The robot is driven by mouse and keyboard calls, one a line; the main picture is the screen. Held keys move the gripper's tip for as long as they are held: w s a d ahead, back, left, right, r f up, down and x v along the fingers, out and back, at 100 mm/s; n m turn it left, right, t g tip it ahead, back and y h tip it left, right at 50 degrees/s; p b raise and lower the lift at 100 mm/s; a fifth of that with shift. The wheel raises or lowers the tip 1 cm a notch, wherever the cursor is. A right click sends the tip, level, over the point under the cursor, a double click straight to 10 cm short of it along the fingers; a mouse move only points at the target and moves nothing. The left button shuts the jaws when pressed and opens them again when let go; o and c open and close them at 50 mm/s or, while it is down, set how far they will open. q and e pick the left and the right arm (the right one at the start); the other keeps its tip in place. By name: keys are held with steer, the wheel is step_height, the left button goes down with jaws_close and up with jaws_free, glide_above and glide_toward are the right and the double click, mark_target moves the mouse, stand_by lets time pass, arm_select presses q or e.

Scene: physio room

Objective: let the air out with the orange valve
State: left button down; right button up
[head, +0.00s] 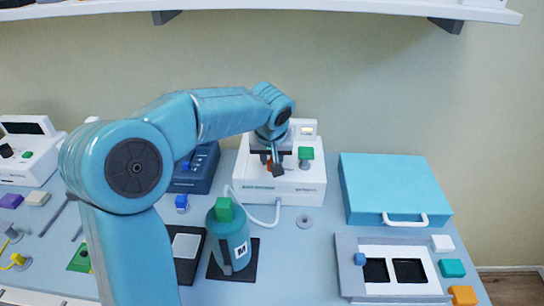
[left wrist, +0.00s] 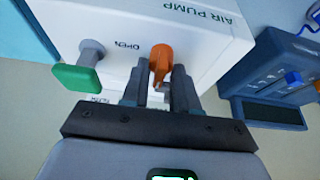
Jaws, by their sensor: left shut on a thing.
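The white air pump (head: 255,185) stands at the back middle of the table in the head view. Its face, marked AIR PUMP and OPEN, fills the top of the left wrist view (left wrist: 215,42). The orange valve (left wrist: 160,60) sticks out of this face near the word OPEN. My left gripper (left wrist: 158,88) is shut on the valve, one finger on each side of it. In the head view my left gripper (head: 272,160) reaches down over the pump and mostly hides the valve. My right gripper is in neither view.
A green knob (left wrist: 75,78) is beside the valve; it also shows in the head view (head: 305,154). A white tube (head: 262,222) runs from the pump to a teal bottle (head: 224,245). A blue device (left wrist: 270,85) and a blue case (head: 390,185) flank the pump.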

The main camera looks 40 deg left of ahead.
arm_select(q)
steer(key=c, duration=1.2)
jaws_free()
steer(key=shift+r, duration=0.15)
steer(key=p+v, duration=0.1)
steer(key=v, duration=1.5)
steer(key=shift+s, duration=0.15)
